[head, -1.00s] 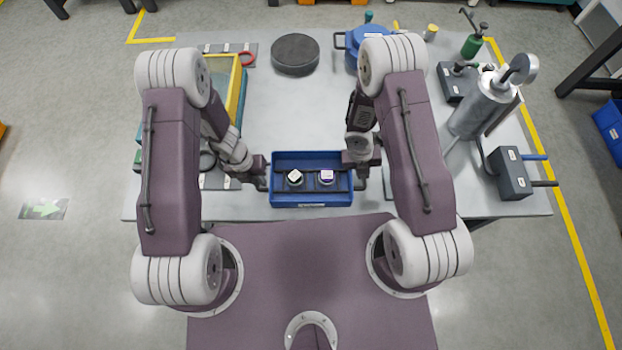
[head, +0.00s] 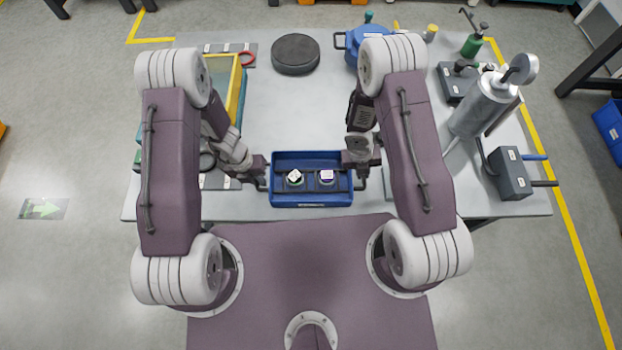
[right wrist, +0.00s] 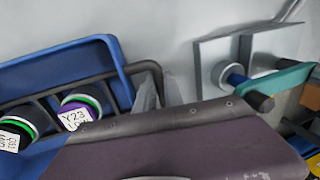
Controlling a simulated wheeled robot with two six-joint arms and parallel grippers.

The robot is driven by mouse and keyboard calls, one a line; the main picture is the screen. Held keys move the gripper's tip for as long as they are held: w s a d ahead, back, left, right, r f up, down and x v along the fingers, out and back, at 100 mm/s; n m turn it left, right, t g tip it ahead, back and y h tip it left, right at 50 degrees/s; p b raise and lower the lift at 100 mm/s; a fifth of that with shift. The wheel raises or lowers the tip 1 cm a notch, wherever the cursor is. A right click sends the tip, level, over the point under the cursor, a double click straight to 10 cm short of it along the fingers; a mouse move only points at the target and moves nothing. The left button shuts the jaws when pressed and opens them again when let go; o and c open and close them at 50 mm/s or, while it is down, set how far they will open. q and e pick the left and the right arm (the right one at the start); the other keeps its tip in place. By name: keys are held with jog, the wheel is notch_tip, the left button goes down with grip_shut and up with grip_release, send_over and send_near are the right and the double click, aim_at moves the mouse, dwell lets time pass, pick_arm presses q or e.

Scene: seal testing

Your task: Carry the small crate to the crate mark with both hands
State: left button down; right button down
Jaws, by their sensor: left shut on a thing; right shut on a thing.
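The small blue crate (head: 311,159) is at the front middle of the table in the head view, with two labelled jars inside, a left jar (head: 294,178) and a right jar (head: 327,177). My left gripper (head: 262,178) is shut on the crate's left handle. My right gripper (head: 361,178) is shut on its right handle. The right wrist view shows the crate's blue wall (right wrist: 112,62) and dark handle (right wrist: 150,68) beside my gripper. I cannot tell whether the crate is raised off the table. The crate mark cannot be made out.
A dark round disc (head: 295,54) lies at the back of the grey table (head: 290,112). A blue pot (head: 352,42) stands to its right. A yellow-edged tray (head: 240,82) is at left, partly behind my arm. A metal cylinder (head: 484,105) stands at right. The table's middle is clear.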

pick_arm(q)
jog(key=shift+r, duration=0.1)
pick_arm(e)
jog(key=shift+r, duration=0.1)
dwell(0.3)
